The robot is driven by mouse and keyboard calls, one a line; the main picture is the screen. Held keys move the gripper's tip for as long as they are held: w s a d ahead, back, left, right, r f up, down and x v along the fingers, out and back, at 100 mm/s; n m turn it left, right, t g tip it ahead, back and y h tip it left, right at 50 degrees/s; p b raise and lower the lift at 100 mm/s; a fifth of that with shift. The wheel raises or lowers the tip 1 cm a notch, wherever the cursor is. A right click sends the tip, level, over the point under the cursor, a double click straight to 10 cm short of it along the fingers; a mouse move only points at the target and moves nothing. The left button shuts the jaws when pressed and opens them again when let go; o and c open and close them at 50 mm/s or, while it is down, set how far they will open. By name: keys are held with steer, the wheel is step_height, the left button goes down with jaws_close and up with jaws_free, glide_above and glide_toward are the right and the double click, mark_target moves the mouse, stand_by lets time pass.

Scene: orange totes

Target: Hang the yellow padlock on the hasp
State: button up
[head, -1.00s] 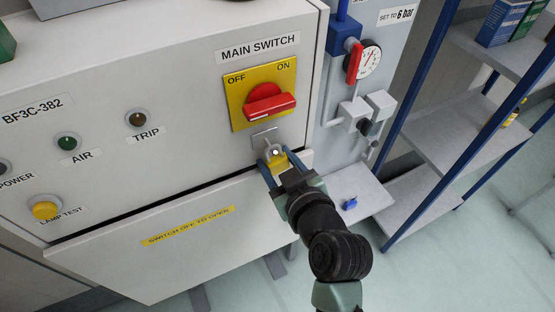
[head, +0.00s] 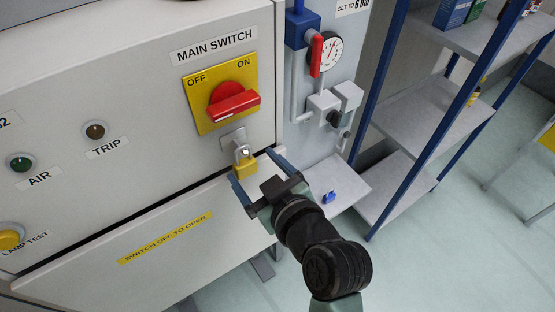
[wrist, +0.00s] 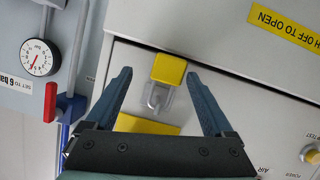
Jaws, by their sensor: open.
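The yellow padlock (head: 245,167) hangs just below the hasp (head: 233,138) under the main switch, its grey shackle up at the hasp. It also shows in the wrist view (wrist: 168,69), where the picture is upside down. The shackle appears to be through the hasp loop, though the detail is small. My gripper (head: 252,165) is open, its blue fingers spread to either side of the padlock with clear gaps. It is backed off from the cabinet and holds nothing.
The red switch handle (head: 234,102) on its yellow plate (head: 205,107) sits above the hasp. A pressure gauge (head: 331,54) and piping are to the right. A small blue object (head: 329,197) lies on a low ledge. Grey shelves (head: 425,115) stand at the right.

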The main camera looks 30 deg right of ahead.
steer(key=v, duration=1)
